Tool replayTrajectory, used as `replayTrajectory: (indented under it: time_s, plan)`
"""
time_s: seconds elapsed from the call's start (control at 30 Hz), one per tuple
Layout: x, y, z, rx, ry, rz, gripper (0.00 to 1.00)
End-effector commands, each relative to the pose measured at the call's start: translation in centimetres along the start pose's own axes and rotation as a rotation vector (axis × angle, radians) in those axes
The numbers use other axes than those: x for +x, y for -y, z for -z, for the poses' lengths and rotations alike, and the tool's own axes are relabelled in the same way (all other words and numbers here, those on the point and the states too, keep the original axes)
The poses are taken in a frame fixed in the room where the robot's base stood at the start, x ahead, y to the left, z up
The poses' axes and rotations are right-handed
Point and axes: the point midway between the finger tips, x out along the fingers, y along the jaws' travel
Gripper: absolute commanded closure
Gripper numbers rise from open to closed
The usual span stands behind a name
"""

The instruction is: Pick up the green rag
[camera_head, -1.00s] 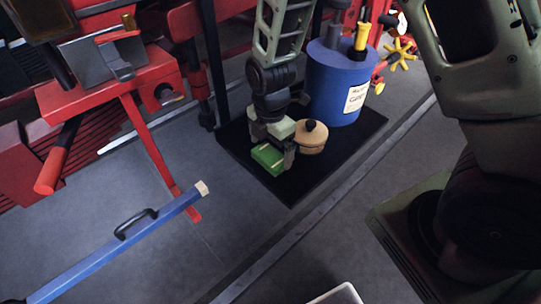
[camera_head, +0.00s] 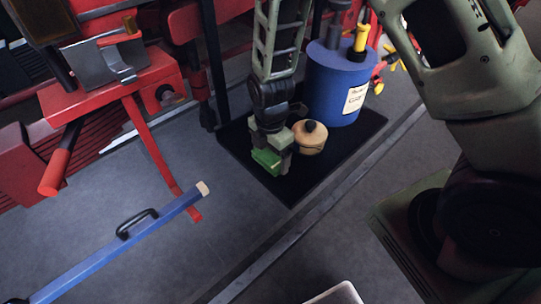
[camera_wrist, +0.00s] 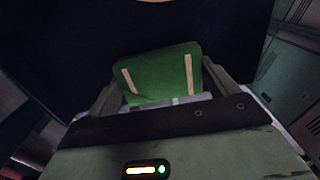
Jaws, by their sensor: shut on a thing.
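The green rag (camera_head: 265,159) is a small folded green block with pale stripes. It is between the fingers of my gripper (camera_head: 273,160), over the front left part of the black mat (camera_head: 300,187). In the wrist view the rag (camera_wrist: 163,72) sits between the two fingertips (camera_wrist: 160,90), one finger at each side. My gripper is shut on it. Whether the rag's underside touches the mat cannot be told.
A tan round pot with a black knob (camera_head: 310,139) stands just right of my gripper. A blue drum (camera_head: 336,88) with a label stands behind it on the mat. A blue bar with a black handle (camera_head: 118,246) is at lower left. Red machinery (camera_head: 112,88) fills the upper left.

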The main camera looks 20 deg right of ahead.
Motion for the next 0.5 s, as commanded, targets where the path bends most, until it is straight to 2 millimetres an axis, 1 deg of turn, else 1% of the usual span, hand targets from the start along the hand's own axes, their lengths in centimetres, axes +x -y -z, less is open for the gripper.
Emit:
replayTrajectory:
  time_s: [0.17,0.27,0.37,0.5]
  plan:
    - [-0.9,-0.1,0.0,0.000,0.000,-0.002,0.37]
    - [-2.0,-0.1,0.0,-0.001,0.000,-0.004,0.37]
    - [-3.6,-0.1,0.0,-0.001,0.000,-0.005,0.37]
    - [-6.2,-0.1,0.0,-0.001,-0.001,-0.007,0.37]
